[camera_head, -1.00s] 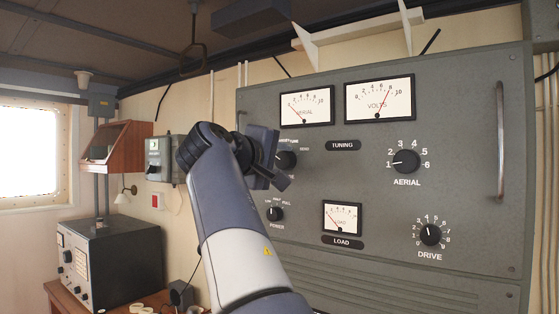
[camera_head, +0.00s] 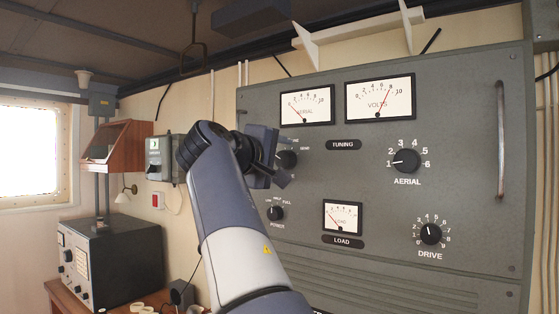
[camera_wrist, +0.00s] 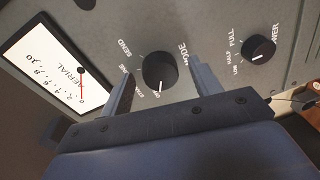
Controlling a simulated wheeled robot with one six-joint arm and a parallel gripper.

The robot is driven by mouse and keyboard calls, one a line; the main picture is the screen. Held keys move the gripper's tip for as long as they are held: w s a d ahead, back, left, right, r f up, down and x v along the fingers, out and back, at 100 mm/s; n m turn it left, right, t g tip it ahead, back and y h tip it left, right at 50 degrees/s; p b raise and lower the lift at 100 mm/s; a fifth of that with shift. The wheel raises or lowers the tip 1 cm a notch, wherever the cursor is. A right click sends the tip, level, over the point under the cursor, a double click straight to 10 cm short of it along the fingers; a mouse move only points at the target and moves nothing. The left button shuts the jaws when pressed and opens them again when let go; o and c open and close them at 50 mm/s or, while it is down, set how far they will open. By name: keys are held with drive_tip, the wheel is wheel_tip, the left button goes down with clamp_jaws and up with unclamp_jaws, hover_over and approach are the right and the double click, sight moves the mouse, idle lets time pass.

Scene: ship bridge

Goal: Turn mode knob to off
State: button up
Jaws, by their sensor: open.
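The mode knob (camera_wrist: 159,72) is a round black knob on the grey panel, beside the partly hidden label MODE. Its white mark points toward a short label at the knob's lower edge, which seems to read OFF. SEND and other position labels lie around its left side. In the head view the knob (camera_head: 287,160) shows just right of my gripper (camera_head: 281,160), which partly covers its labels. In the wrist view my gripper (camera_wrist: 161,76) is open, with one finger on each side of the knob. I cannot tell whether the fingers touch it.
The power knob (camera_wrist: 258,48) sits close beside the right finger in the wrist view. The aerial meter (camera_wrist: 62,75) is on the other side. The aerial knob (camera_head: 407,160), drive knob (camera_head: 431,234) and load meter (camera_head: 342,217) are farther right on the panel.

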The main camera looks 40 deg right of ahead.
drive_tip(key=shift+a, duration=0.1)
drive_tip(key=b+v, duration=0.2)
drive_tip(key=v, duration=0.8)
drive_tip(key=shift+s+a, duration=0.2)
drive_tip(key=shift+a, duration=0.1)
drive_tip(key=shift+d+r, duration=0.1)
drive_tip(key=p+x, duration=0.2)
drive_tip(key=x, duration=0.8)
drive_tip(key=shift+w+d, duration=0.2)
drive_tip(key=shift+d, duration=0.15)
drive_tip(key=shift+a, duration=0.15)
